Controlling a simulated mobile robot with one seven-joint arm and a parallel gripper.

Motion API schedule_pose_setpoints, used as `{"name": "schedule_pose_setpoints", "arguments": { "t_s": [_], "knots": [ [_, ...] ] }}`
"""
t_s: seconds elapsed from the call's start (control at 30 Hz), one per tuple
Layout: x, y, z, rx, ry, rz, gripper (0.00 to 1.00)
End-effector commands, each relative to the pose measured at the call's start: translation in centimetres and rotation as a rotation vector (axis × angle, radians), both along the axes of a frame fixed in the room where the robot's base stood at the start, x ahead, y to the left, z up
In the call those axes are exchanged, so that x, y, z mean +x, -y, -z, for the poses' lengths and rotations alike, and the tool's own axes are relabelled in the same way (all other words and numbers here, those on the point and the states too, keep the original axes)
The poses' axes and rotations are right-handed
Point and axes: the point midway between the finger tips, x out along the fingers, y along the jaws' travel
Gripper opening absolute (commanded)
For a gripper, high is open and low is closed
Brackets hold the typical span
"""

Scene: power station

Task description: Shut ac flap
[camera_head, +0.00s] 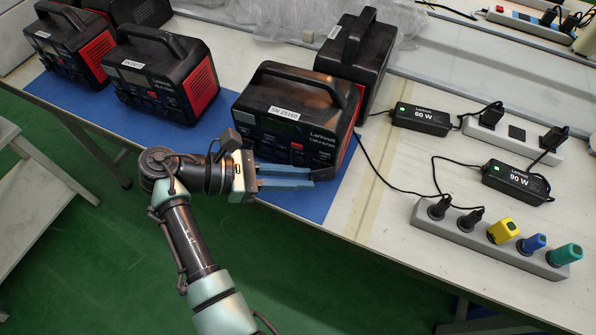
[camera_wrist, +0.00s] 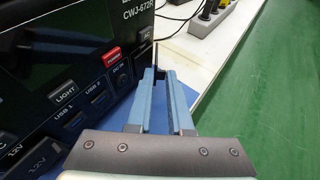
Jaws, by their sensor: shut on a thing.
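The power station (camera_head: 297,115) labelled SN 25160 stands on the blue mat, its front panel facing my gripper (camera_head: 311,178). Its panel (camera_wrist: 75,60) fills the left of the wrist view, with LIGHT, USB, POWER and AC markings. The ac flap (camera_head: 325,173) is a small dark piece standing out from the panel's lower right, by the fingertips. In the wrist view, the flap (camera_wrist: 157,53) shows as a thin dark edge at the tips of my blue fingers (camera_wrist: 160,72). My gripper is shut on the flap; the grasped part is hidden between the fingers.
Other power stations (camera_head: 160,75) stand to the left, and one (camera_head: 355,55) is close behind. Adapters (camera_head: 422,119), cables and a power strip (camera_head: 490,238) with coloured plugs lie to the right. Green floor (camera_head: 90,255) lies in front of the bench.

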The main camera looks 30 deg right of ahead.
Motion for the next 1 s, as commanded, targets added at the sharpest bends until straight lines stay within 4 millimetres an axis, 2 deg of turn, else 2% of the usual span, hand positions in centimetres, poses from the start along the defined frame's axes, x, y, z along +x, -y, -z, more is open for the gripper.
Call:
{"name": "schedule_pose_setpoints", "arguments": {
  "t_s": [0.6,1.0],
  "knots": [
    [1.6,0.8,0.1,-0.003,-0.003,0.261,0.0],
    [1.9,0.8,0.0,-0.003,-0.003,0.313,0.0]
  ]
}}
